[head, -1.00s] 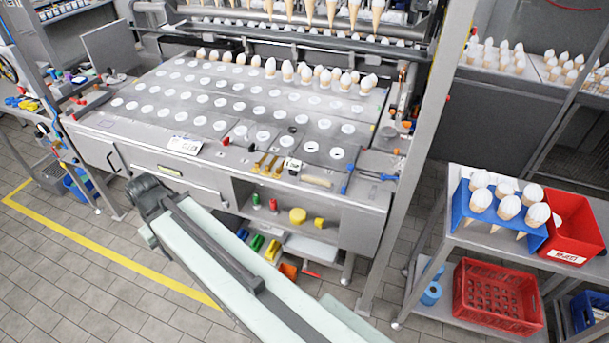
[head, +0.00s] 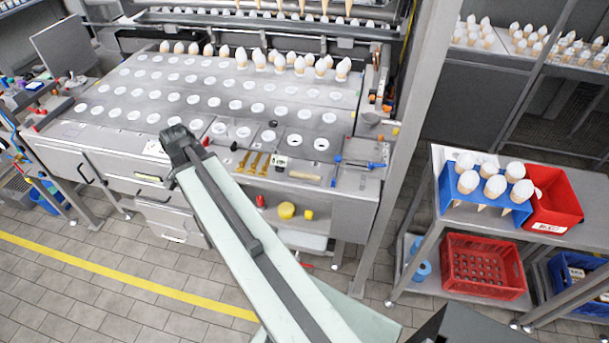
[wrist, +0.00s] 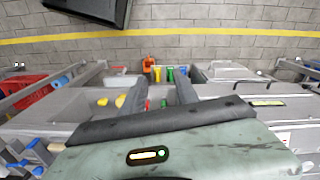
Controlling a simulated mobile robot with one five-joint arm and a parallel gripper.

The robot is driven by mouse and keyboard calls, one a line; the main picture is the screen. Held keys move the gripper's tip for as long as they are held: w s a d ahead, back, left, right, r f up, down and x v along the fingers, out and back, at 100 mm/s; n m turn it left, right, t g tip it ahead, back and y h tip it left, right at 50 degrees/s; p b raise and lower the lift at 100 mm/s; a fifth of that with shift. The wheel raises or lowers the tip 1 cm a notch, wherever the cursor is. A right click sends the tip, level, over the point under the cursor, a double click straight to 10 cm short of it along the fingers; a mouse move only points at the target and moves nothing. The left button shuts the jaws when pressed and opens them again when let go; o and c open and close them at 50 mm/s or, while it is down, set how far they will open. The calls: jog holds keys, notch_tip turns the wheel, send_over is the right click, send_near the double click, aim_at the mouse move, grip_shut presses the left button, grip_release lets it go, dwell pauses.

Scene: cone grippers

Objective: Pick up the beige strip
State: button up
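The beige strip (head: 305,176) lies flat on the front edge of the grey machine table (head: 345,190) in the head view. It is right of several yellow-handled tools. My arm reaches up and left in the head view, its dark far end over the table's front edge, left of the strip. I cannot make out the fingers there. In the wrist view, which is upside down, my gripper (wrist: 160,77) shows two dark fingers spread apart with nothing between them.
A small black-and-white item (head: 280,161) sits left of the strip, and blue tools (head: 360,164) lie to its right. A grey post (head: 400,130) stands right of the table. A cart (head: 435,175) holds a blue cone rack (head: 450,187) and red bins. The floor in front is open.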

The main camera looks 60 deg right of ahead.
jog(key=s+d+r+m+p, duration=0.1)
jog(key=s+d+m, duration=0.35)
jog(key=d, duration=0.35)
jog(key=s+d+r+m+p, duration=0.1)
jog(key=s+d+r+m, duration=0.15)
jog(key=d+m, duration=0.5)
jog(key=m+p, duration=0.1)
jog(key=m, duration=0.7)
send_over(305, 174)
jog(key=shift+s+d+r, duration=0.1)
jog(key=shift+d+r, duration=0.05)
jog(key=shift+r, duration=0.1)
notch_tip(305, 174, down, 8)
jog(key=b, duration=0.8)
jog(key=shift+f, duration=0.1)
jog(key=shift+r, duration=0.2)
grip_shut()
